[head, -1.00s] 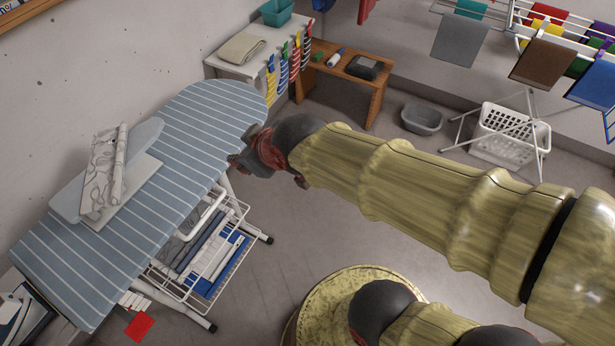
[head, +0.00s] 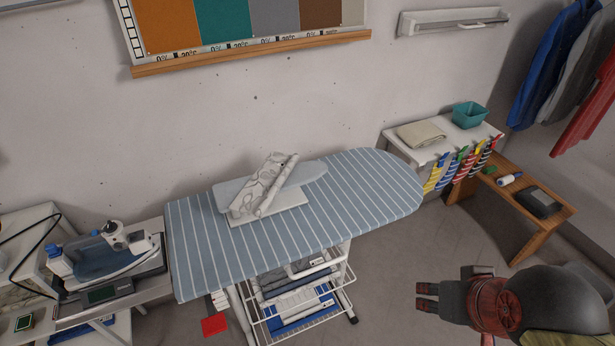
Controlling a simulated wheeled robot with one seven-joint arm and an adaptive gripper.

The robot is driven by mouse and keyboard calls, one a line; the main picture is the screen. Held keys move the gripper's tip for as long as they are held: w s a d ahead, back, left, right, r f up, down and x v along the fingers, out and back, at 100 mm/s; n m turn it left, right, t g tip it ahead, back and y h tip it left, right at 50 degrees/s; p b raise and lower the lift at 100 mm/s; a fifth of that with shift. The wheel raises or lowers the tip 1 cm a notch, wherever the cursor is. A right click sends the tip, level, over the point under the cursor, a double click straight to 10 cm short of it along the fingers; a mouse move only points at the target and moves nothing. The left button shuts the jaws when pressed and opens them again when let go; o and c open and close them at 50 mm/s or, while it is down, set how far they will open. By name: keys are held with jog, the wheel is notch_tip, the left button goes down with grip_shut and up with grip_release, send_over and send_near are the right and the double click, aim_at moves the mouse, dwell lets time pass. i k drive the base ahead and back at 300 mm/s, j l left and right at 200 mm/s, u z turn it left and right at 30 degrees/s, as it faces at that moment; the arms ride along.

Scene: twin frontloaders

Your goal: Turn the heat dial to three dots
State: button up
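A steam iron (head: 105,262) with a blue-grey body and white parts rests on a metal stand at the far left in the head view. A small pale round part (head: 114,231) shows on top of it. I cannot tell if this is the heat dial, and no dots can be read. My gripper (head: 428,297) is at the lower right, far from the iron, over the floor right of the ironing board. Its dark fingertips point left, with no object visible at them. The finger gap is too unclear to judge.
The striped ironing board (head: 365,205) lies between my gripper and the iron, with a sleeve board and patterned roll on it. A wire rack (head: 300,328) is beneath. A white cabinet (head: 397,150) and a wooden bench (head: 545,235) stand at the right.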

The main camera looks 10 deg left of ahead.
aim_at(110, 227)
jog(key=u, duration=2.15)
